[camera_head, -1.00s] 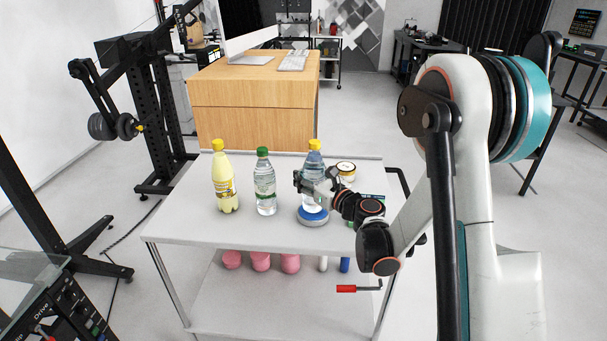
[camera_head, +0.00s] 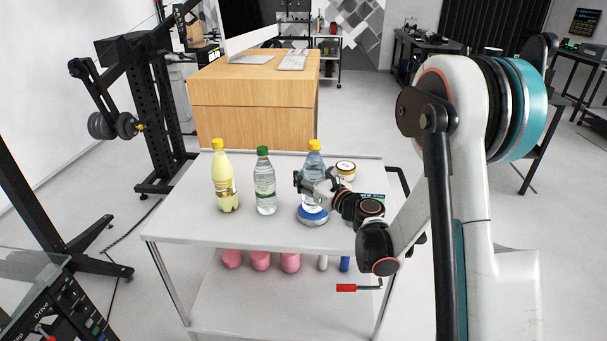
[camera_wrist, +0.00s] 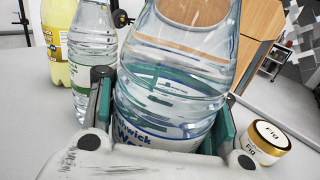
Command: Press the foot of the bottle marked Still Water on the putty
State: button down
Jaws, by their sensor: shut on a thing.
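My gripper (camera_head: 316,186) is shut on a clear bottle with a yellow cap (camera_head: 314,161), held upright. In the wrist view the fingers (camera_wrist: 163,110) clasp the bottle (camera_wrist: 185,50) on both sides around its label. The label is partly hidden and shows only pieces of words, so I cannot read "Still Water" on it. Below the bottle is a blue round patch, which looks like the putty (camera_head: 312,218), on a light round base. The bottle's foot is at or just above the blue patch; I cannot tell if they touch. The wrist view hides the foot.
A green-capped clear bottle (camera_head: 264,184) and a yellow bottle (camera_head: 225,183) stand left of the held one on the white cart top (camera_head: 190,230). A small gold-rimmed jar (camera_head: 346,170) is behind right; its label reads "Fig" in the wrist view. The front left of the cart top is clear.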

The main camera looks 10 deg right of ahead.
jog(key=shift+s+f, duration=0.1)
jog(key=shift+f, duration=0.4)
dwell(1.3)
jog(key=shift+r, duration=0.15)
notch_tip(320, 180, up, 6)
jog(key=p, duration=0.3)
dwell(0.8)
dwell(0.5)
